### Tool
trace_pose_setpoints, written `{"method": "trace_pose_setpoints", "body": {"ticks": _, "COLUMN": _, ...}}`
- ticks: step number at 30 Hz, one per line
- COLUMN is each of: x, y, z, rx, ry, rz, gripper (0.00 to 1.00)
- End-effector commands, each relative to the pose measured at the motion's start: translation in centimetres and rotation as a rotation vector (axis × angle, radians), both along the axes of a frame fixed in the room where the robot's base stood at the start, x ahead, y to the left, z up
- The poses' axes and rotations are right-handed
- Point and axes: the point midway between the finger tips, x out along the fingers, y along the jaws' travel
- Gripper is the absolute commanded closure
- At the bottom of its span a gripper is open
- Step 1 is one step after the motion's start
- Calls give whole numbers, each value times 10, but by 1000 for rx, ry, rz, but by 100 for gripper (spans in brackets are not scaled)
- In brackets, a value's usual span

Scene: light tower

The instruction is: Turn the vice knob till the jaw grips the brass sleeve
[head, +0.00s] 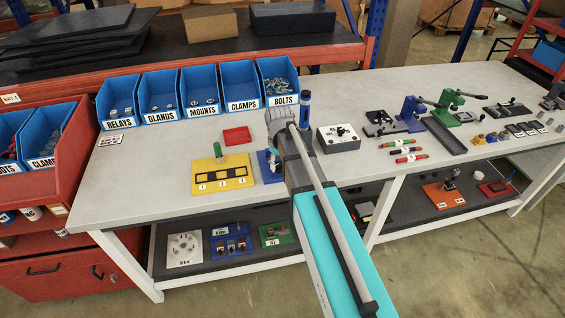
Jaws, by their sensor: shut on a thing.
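A blue fixture (264,168) stands on the bench just left of my arm, partly covered by it. It may be the vice, but I cannot make out its knob, its jaw or a brass sleeve. My arm reaches over the bench from the bottom of the picture and ends beside this fixture. My gripper's fingers are hidden behind the arm, so their contact with the knob does not show.
A yellow plate (222,184) with a green handle and a red tray (237,136) lie left of the fixture. A white switch box (338,138) stands to the right. Blue bins (242,90) line the back. Clear bench top (135,190) lies at the left.

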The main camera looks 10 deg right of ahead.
Motion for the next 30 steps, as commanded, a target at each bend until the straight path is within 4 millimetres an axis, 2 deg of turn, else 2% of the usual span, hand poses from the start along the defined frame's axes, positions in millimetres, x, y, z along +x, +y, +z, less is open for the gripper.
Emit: {"method": "trace_pose_setpoints", "body": {"ticks": 30, "x": 5, "y": 2, "z": 1, "rx": 5, "ry": -5, "rz": -965, "gripper": 85}}
